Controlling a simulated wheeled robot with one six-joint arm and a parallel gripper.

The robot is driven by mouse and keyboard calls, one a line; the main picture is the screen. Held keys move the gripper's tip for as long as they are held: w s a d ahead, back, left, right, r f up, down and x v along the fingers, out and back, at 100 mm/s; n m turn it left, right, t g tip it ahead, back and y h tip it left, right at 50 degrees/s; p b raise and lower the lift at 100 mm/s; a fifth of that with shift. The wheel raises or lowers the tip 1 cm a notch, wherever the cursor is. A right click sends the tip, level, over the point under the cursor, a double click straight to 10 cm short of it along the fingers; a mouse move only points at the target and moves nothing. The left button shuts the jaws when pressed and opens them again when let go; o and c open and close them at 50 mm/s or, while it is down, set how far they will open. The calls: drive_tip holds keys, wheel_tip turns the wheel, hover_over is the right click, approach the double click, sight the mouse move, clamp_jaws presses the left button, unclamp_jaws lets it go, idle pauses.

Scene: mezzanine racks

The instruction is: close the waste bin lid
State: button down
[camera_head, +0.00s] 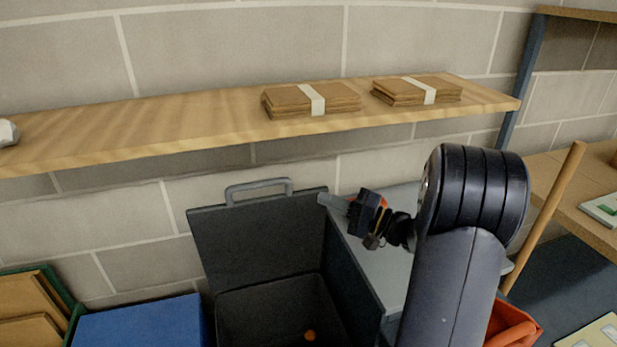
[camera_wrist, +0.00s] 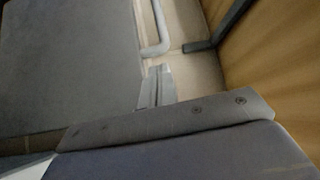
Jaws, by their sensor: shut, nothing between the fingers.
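The waste bin (camera_head: 270,310) is dark and open at the top. Its lid (camera_head: 255,240) stands raised, nearly upright by the block wall, with a grey handle (camera_head: 258,188) on its upper edge. In the wrist view the lid (camera_wrist: 70,60) fills the left side and its handle (camera_wrist: 155,35) is at the top. I cannot tell whether the fingertips touch the lid. A small orange item (camera_head: 310,335) lies inside the bin.
A wooden shelf (camera_head: 190,125) with two banded cardboard stacks runs above the lid. A grey-topped cabinet (camera_head: 385,250) stands right of the bin. A blue box (camera_head: 140,325) is at the left. A wooden pole (camera_head: 545,215) leans at the right.

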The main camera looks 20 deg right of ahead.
sight(300, 192)
drive_tip(key=shift+t, duration=0.6)
drive_tip(key=x, duration=0.3)
drive_tip(key=w+d+p+x, duration=0.1)
drive_tip(key=x, duration=0.2)
drive_tip(key=p+x, duration=0.1)
drive_tip(key=x, duration=0.2)
drive_tip(key=shift+w+d, duration=0.15)
drive_tip(key=shift+w, duration=0.3)
drive_tip(key=shift+f, duration=0.15)
